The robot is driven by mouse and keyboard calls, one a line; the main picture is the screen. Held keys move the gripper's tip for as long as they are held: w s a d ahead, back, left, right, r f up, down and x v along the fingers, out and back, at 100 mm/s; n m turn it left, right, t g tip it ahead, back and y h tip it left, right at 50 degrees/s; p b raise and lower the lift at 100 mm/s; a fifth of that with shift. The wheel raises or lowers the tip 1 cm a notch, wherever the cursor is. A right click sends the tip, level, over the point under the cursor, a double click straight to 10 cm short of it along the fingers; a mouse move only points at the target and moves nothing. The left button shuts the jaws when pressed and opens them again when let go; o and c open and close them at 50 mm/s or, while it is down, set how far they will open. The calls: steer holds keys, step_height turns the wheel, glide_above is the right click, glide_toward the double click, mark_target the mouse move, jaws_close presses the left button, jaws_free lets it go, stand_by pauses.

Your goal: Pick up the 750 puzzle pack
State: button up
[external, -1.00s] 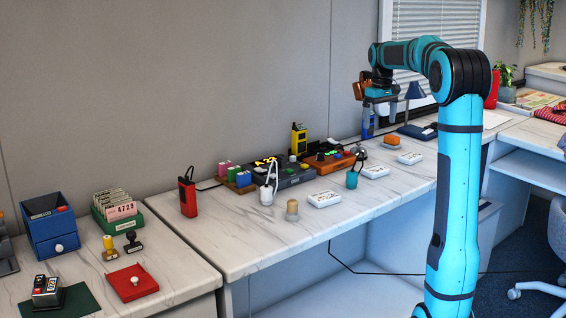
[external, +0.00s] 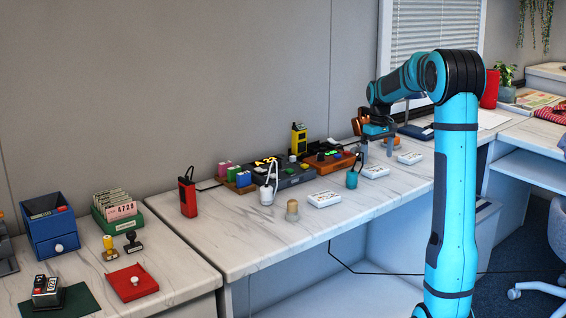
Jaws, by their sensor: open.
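No marking reading 750 is legible, so I cannot tell which item is the 750 puzzle pack. Three flat white packs with dark print lie on the marble-look desk: a near one (external: 324,199), a middle one (external: 374,172) and a far one (external: 410,158). My gripper (external: 378,150) is open and points down low over the desk's far part, behind the middle pack and left of the far pack. I see nothing between its fingers. A small orange item shows only in part beside the right finger.
A teal mug-like item (external: 352,180), a white one (external: 267,196) and a tan cylinder (external: 292,208) stand near the packs. Dark and orange devices (external: 331,160) line the back. A red radio (external: 188,196) stands at left.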

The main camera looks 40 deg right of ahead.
mark_target(376, 169)
step_height(376, 169, down, 5)
steer(key=shift+w+r, duration=0.1)
steer(key=shift+w, duration=0.05)
steer(key=c, duration=1)
steer(key=shift+r, duration=0.15)
